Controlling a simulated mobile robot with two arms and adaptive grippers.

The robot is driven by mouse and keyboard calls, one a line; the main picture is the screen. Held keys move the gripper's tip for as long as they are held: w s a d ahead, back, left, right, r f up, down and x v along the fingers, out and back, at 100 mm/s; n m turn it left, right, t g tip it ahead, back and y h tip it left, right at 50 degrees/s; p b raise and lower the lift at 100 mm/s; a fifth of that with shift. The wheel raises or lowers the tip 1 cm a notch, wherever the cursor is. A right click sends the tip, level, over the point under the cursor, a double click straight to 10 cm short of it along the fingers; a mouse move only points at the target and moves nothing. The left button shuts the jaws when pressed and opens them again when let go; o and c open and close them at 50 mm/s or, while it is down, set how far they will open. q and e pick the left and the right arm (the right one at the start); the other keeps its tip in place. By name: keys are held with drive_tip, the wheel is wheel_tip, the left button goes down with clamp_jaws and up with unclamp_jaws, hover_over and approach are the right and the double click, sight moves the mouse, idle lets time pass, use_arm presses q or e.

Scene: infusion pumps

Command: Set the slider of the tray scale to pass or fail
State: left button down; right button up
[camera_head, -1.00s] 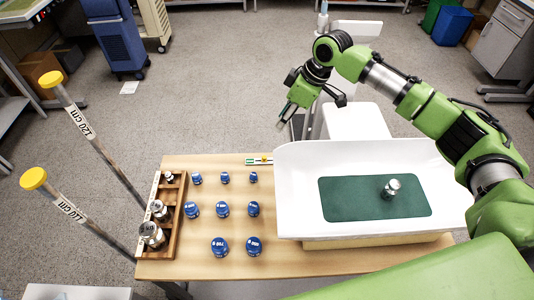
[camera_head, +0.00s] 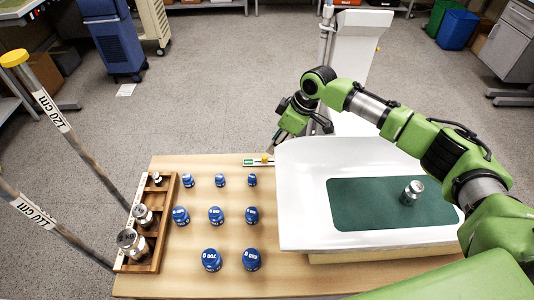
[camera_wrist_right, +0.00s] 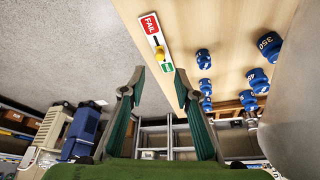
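The slider strip (camera_head: 250,162) lies at the far edge of the wooden table, left of the white tray scale (camera_head: 305,215). In the right wrist view the strip has a red FAIL label (camera_wrist_right: 150,25), a yellow knob (camera_wrist_right: 159,52) and a green label (camera_wrist_right: 168,68). The knob stands between the two labels. My right gripper (camera_head: 276,148) is just above and beyond the strip, its fingers pointing down. In the right wrist view my right gripper (camera_wrist_right: 160,86) is open and empty, with the strip ahead of the fingertips. My left gripper is not in view.
A metal weight (camera_head: 413,190) stands on the scale's green mat (camera_head: 365,205). Several blue-capped weights (camera_head: 215,215) stand left of the scale. A wooden rack (camera_head: 165,245) holds metal weights at the table's left.

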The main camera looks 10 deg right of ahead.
sight(265, 157)
drive_tip(key=x, duration=0.7)
drive_tip(key=shift+w+a+f, duration=0.1)
drive_tip(key=shift+a+f, duration=0.1)
drive_tip(key=shift+f, duration=0.1)
clamp_jaws()
